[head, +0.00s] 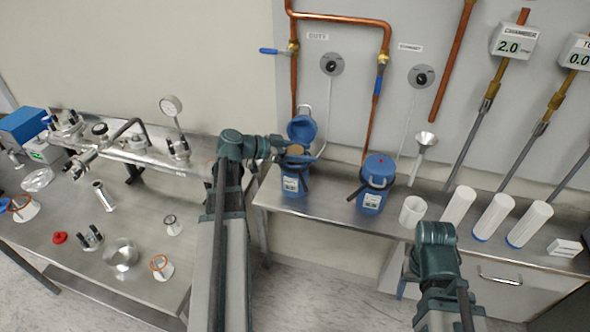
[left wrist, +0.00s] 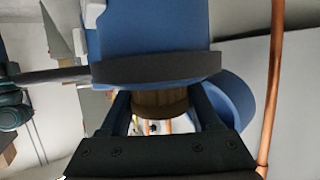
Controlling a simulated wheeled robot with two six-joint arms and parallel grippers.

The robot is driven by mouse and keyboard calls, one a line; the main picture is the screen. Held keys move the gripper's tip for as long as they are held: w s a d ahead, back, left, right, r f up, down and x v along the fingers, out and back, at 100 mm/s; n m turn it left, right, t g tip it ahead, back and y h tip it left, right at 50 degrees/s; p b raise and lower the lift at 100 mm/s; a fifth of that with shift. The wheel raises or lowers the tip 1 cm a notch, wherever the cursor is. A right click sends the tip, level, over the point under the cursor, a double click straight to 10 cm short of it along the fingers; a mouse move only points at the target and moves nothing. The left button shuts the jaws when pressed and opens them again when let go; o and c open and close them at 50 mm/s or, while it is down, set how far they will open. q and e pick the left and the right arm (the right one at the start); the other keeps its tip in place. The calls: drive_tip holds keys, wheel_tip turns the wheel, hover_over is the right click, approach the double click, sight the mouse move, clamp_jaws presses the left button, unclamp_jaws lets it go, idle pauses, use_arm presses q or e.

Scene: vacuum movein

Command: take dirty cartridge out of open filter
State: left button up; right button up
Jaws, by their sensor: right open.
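The open filter (head: 294,184) is a blue housing on the steel bench, its blue lid (head: 302,128) raised behind it. The brown dirty cartridge (head: 296,150) shows at its mouth. My left gripper (head: 284,150) is at that mouth. In the left wrist view the cartridge (left wrist: 160,103) stands out of the dark rim (left wrist: 157,68), and the fingers of my left gripper (left wrist: 160,112) lie against both its sides, shut on it. Its lower part is hidden in the housing. My right gripper (head: 437,234) is open, near the bench's front edge, its fingers mostly hidden by the wrist.
A second blue filter (head: 373,185), closed, stands to the right. White cylinders (head: 494,218) and a white cup (head: 412,211) stand further right. Copper pipes (head: 372,100) run down the wall close behind the filters.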

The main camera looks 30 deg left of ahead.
use_arm(q)
clamp_jaws()
drive_tip(key=shift+r, duration=0.15)
idle(0.4)
